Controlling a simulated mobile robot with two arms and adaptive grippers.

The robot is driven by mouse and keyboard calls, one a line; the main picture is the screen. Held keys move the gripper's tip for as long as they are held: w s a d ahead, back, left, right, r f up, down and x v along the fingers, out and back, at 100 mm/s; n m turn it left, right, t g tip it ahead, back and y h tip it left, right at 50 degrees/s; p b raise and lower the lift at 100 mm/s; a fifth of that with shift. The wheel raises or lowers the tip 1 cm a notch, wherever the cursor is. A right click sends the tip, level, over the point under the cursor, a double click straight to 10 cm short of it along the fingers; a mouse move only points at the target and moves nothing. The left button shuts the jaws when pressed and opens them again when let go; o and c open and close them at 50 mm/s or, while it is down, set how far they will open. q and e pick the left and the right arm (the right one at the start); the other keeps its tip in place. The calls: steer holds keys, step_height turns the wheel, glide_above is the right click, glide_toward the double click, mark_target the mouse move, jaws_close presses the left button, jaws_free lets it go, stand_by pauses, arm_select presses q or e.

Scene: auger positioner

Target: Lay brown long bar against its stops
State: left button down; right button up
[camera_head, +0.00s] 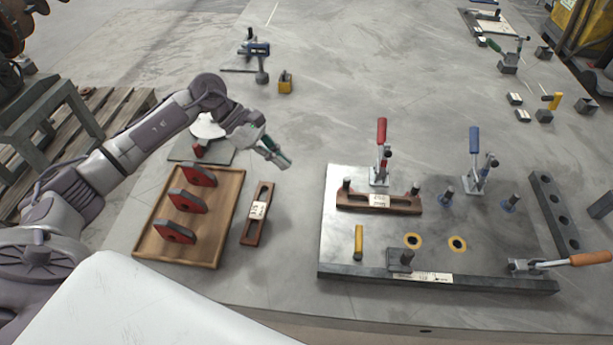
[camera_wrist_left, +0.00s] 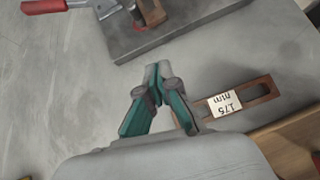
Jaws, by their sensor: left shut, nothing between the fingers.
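A brown slotted bar (camera_head: 258,214) with a white label lies on the bench between the wooden tray and the fixture plate. In the left wrist view this bar (camera_wrist_left: 264,90) shows right of the fingers, its label reading 175 mm. A second brown slotted bar (camera_head: 397,205) with a label lies on the steel fixture plate (camera_head: 335,240), in front of the red-handled clamp (camera_head: 381,150), with dark pins near its ends. My left gripper (camera_head: 284,160) is shut and empty above the bench, behind the loose bar and apart from it; its teal fingers (camera_wrist_left: 158,72) meet. My right gripper is not shown.
The wooden tray (camera_head: 240,187) holds several red-and-black parts. The plate also carries a blue-handled clamp (camera_head: 474,145), an orange-handled clamp (camera_head: 578,260), a yellow pin (camera_head: 358,242) and yellow-ringed holes. The bench behind the plate is mostly clear.

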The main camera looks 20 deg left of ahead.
mark_target(337, 195)
arm_select(q)
steer(key=p+x, duration=0.2)
steer(key=x, duration=0.6)
steer(key=shift+d+f, duration=0.15)
steer(key=shift+d, duration=0.25)
steer(key=d+p, duration=0.1)
steer(key=d, duration=0.2)
steer(key=shift+w+d+f+p, duration=0.2)
steer(key=shift+p, duration=0.15)
steer(key=shift+d+f, duration=0.1)
steer(key=shift+d, duration=0.3)
steer(key=shift+w+d+f+b, duration=0.1)
steer(key=shift+d+f+b, duration=0.15)
steer(key=shift+d+b, duration=0.35)
steer(key=shift+d+r, duration=0.1)
steer(key=shift+d, duration=0.05)
